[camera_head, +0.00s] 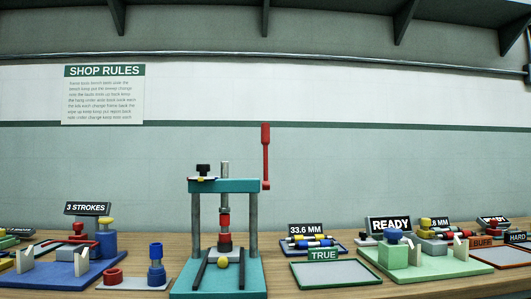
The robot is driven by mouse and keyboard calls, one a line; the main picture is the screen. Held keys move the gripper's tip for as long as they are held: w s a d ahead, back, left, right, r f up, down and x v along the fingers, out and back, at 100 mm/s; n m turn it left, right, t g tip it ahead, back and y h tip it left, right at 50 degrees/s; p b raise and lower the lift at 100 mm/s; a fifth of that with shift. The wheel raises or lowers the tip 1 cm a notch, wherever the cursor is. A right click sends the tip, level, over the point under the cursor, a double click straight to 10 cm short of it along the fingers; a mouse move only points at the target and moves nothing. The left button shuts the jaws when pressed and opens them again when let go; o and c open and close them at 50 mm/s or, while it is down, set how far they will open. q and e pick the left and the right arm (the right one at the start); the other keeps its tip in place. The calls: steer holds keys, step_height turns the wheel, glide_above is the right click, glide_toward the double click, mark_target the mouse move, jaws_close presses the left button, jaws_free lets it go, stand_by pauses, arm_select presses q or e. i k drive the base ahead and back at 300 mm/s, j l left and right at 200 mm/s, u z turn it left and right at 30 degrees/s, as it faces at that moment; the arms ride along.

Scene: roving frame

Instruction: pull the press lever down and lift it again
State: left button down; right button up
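A teal press (232,187) stands on the wooden bench a little left of the picture's middle. It has two grey columns, a central ram and a teal base (180,284). Its red lever (265,155) stands upright at the right end of the top beam, with the thicker grip at the top. Under the ram, a red and grey piece (225,222) sits in line with the ram, and a small yellow ball-like knob (223,263) shows at the front between two dark rails. Neither of my grippers shows in this view.
A blue fixture (80,272) and loose red and blue pieces lie left of the press. Right of it are a TRUE tray (340,272), a tray of small cylinders under a 33.6 MM sign (306,230) and a green fixture (440,265). Above the lever is bare wall.

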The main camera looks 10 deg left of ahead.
mark_target(264, 126)
steer(key=i+l, duration=0.3)
steer(key=i, duration=0.2)
steer(key=i+l, duration=0.3)
steer(key=i, duration=0.25)
steer(key=k+l+z, duration=0.05)
